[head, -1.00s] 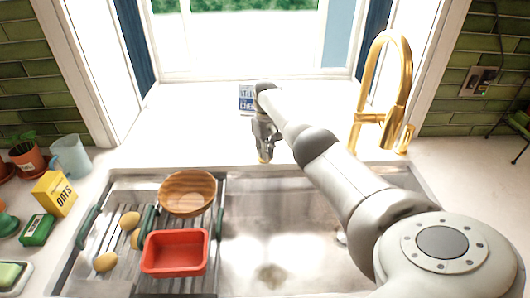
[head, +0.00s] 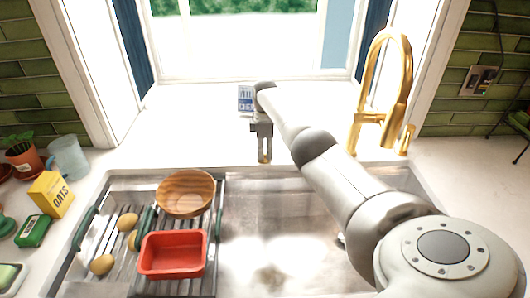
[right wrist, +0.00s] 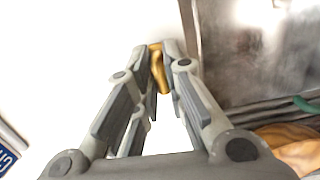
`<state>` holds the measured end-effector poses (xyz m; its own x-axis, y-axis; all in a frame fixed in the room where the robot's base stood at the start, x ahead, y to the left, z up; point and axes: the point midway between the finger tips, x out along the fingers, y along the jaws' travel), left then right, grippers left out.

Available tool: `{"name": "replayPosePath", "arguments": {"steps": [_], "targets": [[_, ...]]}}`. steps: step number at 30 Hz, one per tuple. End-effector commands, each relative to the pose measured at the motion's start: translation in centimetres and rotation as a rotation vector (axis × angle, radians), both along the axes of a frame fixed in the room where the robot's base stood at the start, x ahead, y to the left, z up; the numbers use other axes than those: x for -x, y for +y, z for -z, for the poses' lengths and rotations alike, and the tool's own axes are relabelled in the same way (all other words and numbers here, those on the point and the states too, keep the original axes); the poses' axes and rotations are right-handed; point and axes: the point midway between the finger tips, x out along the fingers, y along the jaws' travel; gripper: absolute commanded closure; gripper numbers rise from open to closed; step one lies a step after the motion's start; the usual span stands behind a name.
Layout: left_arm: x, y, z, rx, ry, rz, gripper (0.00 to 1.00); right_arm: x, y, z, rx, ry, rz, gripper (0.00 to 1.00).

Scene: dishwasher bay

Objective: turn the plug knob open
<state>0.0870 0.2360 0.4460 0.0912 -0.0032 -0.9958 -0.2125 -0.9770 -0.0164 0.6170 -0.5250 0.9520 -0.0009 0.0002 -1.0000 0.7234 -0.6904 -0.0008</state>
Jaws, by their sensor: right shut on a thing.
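The plug knob (head: 264,157) is a small gold piece at the back edge of the sink, left of the faucet. My right gripper (head: 263,149) reaches down to it from above. In the right wrist view the gold knob (right wrist: 159,72) sits between the tips of my right gripper (right wrist: 160,50), which are shut on it. The fingers hide part of the knob, so its exact turn is hard to see. My left gripper is not in view.
A gold faucet (head: 400,90) stands right of the gripper. A blue and white box (head: 245,98) stands behind it. A wooden bowl (head: 186,193), a red tub (head: 173,254) and several potatoes sit on the drying rack at left. The right side of the sink (head: 265,215) is clear.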

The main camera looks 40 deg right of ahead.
Motion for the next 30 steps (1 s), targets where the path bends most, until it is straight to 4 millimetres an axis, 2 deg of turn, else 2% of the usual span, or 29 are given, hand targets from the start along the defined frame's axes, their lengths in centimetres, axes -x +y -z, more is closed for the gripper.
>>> {"name": "replayPosePath", "arguments": {"steps": [9, 21, 22, 26, 27, 30], "targets": [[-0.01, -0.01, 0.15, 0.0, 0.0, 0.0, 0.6, -0.07, -0.1, -0.08, 0.002, -0.002, -0.073, 1.0], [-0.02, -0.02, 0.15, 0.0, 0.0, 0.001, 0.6, -0.08, -0.1, -0.11, 0.002, -0.002, -0.081, 1.0], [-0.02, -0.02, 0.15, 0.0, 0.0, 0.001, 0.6, -0.08, -0.1, -0.11, 0.002, -0.002, -0.081, 0.87], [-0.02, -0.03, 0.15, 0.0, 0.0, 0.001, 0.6, -0.07, -0.1, -0.09, 0.002, -0.002, -0.08, 0.7], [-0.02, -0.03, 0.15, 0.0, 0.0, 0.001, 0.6, -0.07, -0.09, -0.08, 0.002, -0.002, -0.079, 0.67], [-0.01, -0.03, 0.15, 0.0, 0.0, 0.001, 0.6, -0.05, -0.08, -0.06, 0.001, -0.001, -0.078, 0.67]]}}
